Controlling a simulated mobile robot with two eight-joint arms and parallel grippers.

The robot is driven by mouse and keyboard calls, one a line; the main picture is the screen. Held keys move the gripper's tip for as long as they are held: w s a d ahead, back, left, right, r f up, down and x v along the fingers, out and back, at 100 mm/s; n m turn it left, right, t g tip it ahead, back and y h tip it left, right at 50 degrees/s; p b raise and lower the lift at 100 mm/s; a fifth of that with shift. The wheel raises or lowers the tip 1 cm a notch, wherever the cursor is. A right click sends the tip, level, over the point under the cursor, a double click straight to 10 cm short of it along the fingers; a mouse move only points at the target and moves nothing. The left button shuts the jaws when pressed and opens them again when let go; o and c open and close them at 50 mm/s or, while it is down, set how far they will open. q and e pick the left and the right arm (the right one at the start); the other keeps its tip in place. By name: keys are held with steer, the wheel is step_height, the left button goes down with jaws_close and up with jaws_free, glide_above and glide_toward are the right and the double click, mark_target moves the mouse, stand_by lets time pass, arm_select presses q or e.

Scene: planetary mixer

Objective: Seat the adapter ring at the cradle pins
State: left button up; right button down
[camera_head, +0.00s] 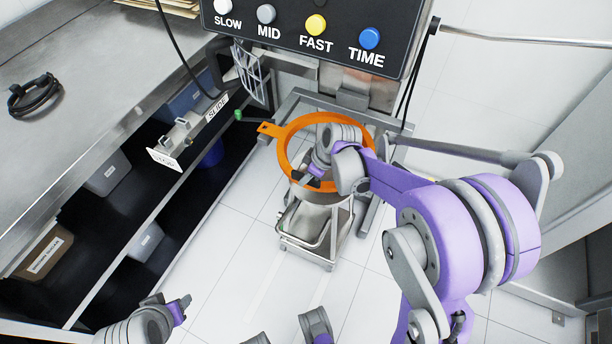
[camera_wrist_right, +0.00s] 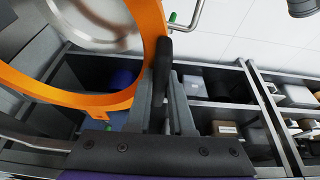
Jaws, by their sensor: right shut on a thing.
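The orange adapter ring (camera_head: 283,148) has a tab with a hole at its left. My right gripper (camera_head: 314,178) is shut on the near side of the ring. In the right wrist view the gripper (camera_wrist_right: 163,88) has its dark fingers at the edge of the ring (camera_wrist_right: 75,98). In the head view the ring overlaps the mixer's grey cradle (camera_head: 297,98); I cannot tell whether they touch. The cradle pins are not clear, partly hidden by ring and arm. Part of my left gripper (camera_head: 181,308) shows low at the left; its opening is unclear.
A steel trolley (camera_head: 318,240) stands below the ring. The mixer panel (camera_head: 310,32) with coloured buttons is above. A steel counter (camera_head: 75,110) with bins on shelves beneath runs along the left. A wire guard (camera_head: 249,72) hangs beside the mixer. Open tiled floor lies in front.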

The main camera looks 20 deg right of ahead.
steer(key=shift+f+b, duration=0.8)
steer(key=shift+f, duration=0.35)
stand_by(0.9)
steer(key=c, duration=0.7)
jaws_free()
steer(key=p+v, duration=0.2)
steer(key=v, duration=0.9)
steer(key=shift+w, duration=0.1)
steer(key=shift+a, duration=0.1)
stand_by(0.7)
steer(key=s+a+r+m+h+p, duration=0.1)
steer(key=s+a+r+m+p, duration=0.1)
steer(key=s, duration=0.3)
steer(key=s+a+r+m+t+h+p, duration=0.1)
steer(key=s+a+r+m+p, duration=0.1)
steer(key=s+r+m+p, duration=0.1)
steer(key=s+a+r+m+h+p, duration=0.1)
steer(key=s+a+r+m+p, duration=0.1)
steer(key=s, duration=0.6)
steer(key=shift+s+a+r+m+t+p, duration=0.1)
steer(key=shift+a+r+m+t+p, duration=0.1)
steer(key=shift+r+m+t+p, duration=0.5)
